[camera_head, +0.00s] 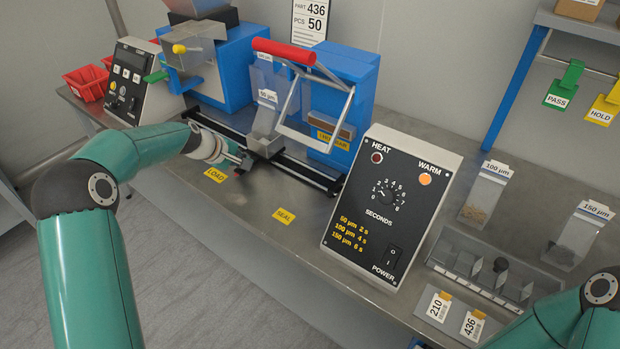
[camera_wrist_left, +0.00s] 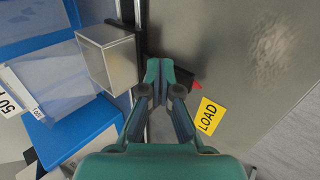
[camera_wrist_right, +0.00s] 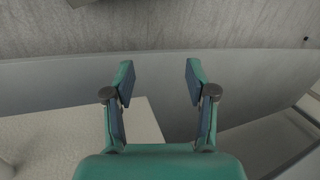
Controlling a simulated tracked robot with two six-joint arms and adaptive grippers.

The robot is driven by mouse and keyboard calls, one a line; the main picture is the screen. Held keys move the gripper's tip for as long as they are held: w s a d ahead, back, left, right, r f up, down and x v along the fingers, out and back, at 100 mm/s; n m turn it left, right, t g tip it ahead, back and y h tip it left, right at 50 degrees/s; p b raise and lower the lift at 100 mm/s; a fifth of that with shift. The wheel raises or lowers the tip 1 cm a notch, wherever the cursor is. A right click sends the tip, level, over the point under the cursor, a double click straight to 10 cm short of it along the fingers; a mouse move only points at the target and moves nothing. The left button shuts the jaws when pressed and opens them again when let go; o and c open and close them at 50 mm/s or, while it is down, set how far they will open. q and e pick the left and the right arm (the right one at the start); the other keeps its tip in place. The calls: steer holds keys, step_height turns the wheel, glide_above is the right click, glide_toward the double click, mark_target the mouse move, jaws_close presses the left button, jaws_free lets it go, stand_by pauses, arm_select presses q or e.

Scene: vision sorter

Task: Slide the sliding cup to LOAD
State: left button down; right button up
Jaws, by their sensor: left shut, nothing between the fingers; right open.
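The sliding cup (camera_head: 262,138) is a grey, open-topped box on a black rail (camera_head: 308,172). It stands nearer the yellow LOAD label (camera_head: 215,175) than the SEAL label (camera_head: 284,216). It also shows in the left wrist view (camera_wrist_left: 112,62), left of the fingertips. My left gripper (camera_head: 243,160) is shut and empty, low beside the cup on its LOAD side. In the left wrist view the shut fingertips (camera_wrist_left: 155,76) lie close to the cup's base; I cannot tell whether they touch. The LOAD label (camera_wrist_left: 208,116) is to their right there. My right gripper (camera_wrist_right: 158,82) is open and empty.
A blue sealer (camera_head: 350,85) with a red-handled frame (camera_head: 300,52) stands behind the rail. A 50 µm bag (camera_head: 267,97) is above the cup. A blue dispenser (camera_head: 235,60) is behind left; the HEAT control box (camera_head: 392,200) is right. Bench front by the labels is clear.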

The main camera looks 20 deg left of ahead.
arm_select(q)
steer(key=shift+w+a+p, duration=0.2)
steer(key=shift+w+a, duration=0.1)
steer(key=shift+a, duration=0.45)
steer(key=shift+w+a+p, duration=0.2)
steer(key=shift+w+a, duration=0.05)
steer(key=shift+a, duration=0.45)
steer(key=shift+w+a, duration=0.2)
steer(key=shift+a, duration=0.35)
steer(key=shift+d, duration=0.1)
steer(key=shift+s+d, duration=0.35)
steer(key=shift+d, duration=0.5)
steer(key=p+v, duration=0.1)
steer(key=v, duration=0.7)
